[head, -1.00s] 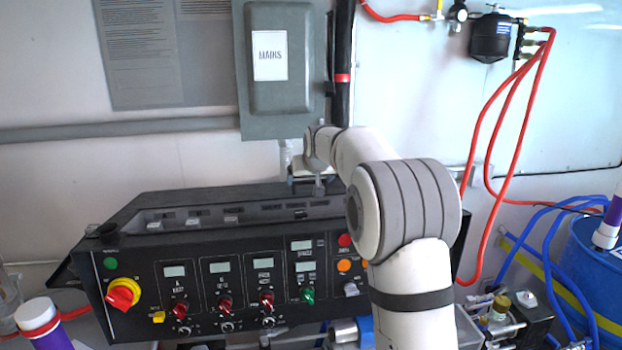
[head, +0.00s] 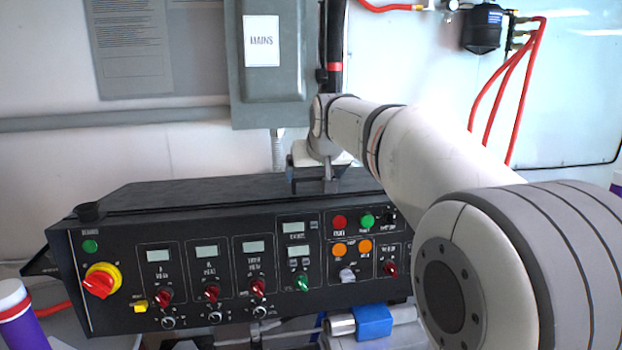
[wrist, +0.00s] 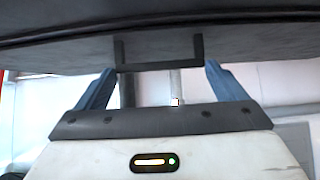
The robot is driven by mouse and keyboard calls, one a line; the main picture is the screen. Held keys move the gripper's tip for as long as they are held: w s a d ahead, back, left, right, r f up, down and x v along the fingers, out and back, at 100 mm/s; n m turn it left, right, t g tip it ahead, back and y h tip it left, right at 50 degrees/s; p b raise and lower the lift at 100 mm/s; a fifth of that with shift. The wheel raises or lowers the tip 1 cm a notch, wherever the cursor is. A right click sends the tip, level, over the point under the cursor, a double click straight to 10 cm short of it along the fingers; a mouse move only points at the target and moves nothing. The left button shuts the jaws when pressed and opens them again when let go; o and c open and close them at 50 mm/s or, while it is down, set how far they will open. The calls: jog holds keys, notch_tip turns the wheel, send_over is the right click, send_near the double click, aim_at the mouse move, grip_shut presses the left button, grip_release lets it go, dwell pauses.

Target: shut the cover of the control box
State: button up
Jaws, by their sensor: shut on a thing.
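The control box (head: 120,250) is a black console with knobs, small displays and buttons on its sloped front. In the wrist view the cover (wrist: 60,55) fills the top, and a black U-shaped handle (wrist: 160,67) sits between my blue fingers. My gripper (wrist: 160,75) is shut on this handle.
A grey MAINS box (head: 268,85) hangs on the wall behind my gripper. Red hoses (head: 490,110) hang at the right. A purple and white cylinder (head: 18,310) stands at the lower left. A blue fitting (head: 373,322) is below the console.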

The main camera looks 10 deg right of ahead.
jog(key=shift+s, duration=0.35)
jog(key=o, duration=0.9)
jog(key=shift+o, duration=1)
jog(key=shift+s+r, duration=0.1)
jog(key=shift+s, duration=0.1)
jog(key=shift+w, duration=0.1)
jog(key=b+v, duration=0.1)
jog(key=v, duration=0.6)
jog(key=shift+s+r, duration=0.3)
jog(key=shift+s, duration=0.05)
